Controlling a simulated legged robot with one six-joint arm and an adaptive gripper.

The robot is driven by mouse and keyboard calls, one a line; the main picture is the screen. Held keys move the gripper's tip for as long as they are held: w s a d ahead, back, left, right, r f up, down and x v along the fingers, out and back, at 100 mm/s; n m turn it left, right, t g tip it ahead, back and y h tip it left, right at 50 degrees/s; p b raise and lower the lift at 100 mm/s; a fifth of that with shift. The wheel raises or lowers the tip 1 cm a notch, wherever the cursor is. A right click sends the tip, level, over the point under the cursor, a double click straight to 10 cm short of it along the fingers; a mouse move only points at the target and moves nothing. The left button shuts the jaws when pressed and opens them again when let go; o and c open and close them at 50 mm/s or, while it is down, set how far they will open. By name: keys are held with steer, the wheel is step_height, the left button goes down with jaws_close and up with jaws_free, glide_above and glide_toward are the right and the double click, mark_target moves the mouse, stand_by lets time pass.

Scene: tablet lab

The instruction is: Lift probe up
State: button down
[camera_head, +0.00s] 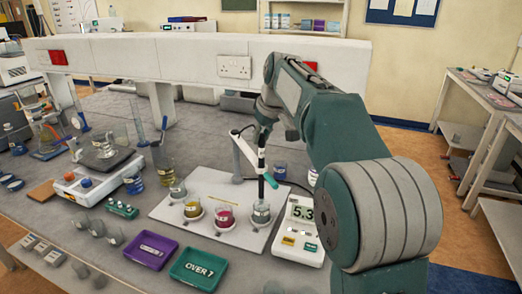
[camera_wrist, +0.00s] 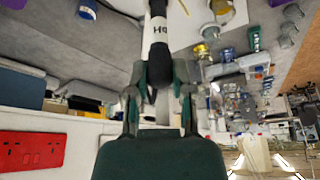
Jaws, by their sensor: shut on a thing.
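The probe (camera_head: 262,158) is a slim, near-upright stick with white and black parts. In the wrist view the probe (camera_wrist: 156,30) bears the letters "pH". My gripper (camera_wrist: 160,95) is shut on its upper part; in the head view my arm partly hides the gripper (camera_head: 264,120). The probe's lower end is by the right-hand beaker (camera_head: 261,214) of the front row. I cannot tell whether its tip is inside the beaker. The pH meter (camera_head: 300,228) beside that beaker reads 5.3.
A beaker of pink liquid (camera_head: 225,217) and one of yellowish liquid (camera_head: 193,210) stand on the white mat (camera_head: 205,180). A pale jointed stand arm (camera_head: 244,150) is close left of the probe. Purple (camera_head: 148,251) and green (camera_head: 199,268) trays lie in front.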

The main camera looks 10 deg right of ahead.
steer(key=shift+r, duration=1.4)
steer(key=c, duration=0.5)
jaws_free()
steer(key=v, duration=1.1)
steer(key=shift+s+r, duration=0.2)
steer(key=shift+r, duration=0.15)
